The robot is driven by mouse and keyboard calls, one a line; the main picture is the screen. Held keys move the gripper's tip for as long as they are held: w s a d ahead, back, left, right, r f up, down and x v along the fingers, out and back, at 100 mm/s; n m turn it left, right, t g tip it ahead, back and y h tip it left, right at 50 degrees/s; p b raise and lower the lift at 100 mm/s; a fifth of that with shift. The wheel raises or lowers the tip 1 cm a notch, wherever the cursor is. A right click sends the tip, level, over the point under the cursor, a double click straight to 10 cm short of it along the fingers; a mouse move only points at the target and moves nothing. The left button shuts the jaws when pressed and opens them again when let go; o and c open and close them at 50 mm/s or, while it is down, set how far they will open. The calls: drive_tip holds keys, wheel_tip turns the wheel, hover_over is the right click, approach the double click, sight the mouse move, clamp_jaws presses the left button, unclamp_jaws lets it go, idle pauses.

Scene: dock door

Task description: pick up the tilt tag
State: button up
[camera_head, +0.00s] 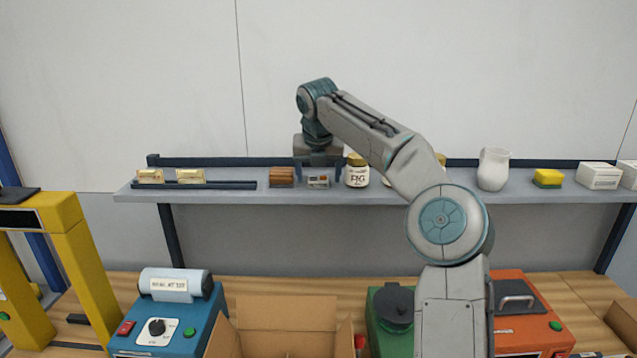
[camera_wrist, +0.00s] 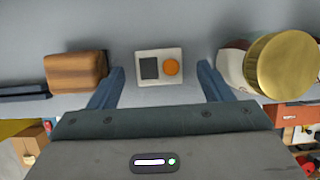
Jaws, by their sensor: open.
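The tilt tag, a small whitish tag with a dark square and an orange dot, lies on the grey shelf; it shows in the wrist view (camera_wrist: 159,66) and small in the head view (camera_head: 318,181). My gripper (camera_wrist: 160,85) is open above the shelf, its two dark blue fingers on either side of the tag with gaps at both sides. In the head view my gripper (camera_head: 318,172) hangs pointing down over the tag. The fingers do not touch the tag in the wrist view.
A brown wooden block (camera_wrist: 76,72) sits left of the tag, and a gold-lidded jar (camera_wrist: 283,66) stands close on the right. Farther along the shelf (camera_head: 375,194) are a white pitcher (camera_head: 493,169) and a yellow sponge (camera_head: 548,178). An open cardboard box (camera_head: 285,312) stands below.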

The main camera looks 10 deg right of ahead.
drive_tip(key=shift+w+f, duration=0.2)
drive_tip(key=shift+f, duration=0.2)
drive_tip(key=shift+c, duration=0.3)
drive_tip(key=c, duration=1)
drive_tip(key=shift+r, duration=0.2)
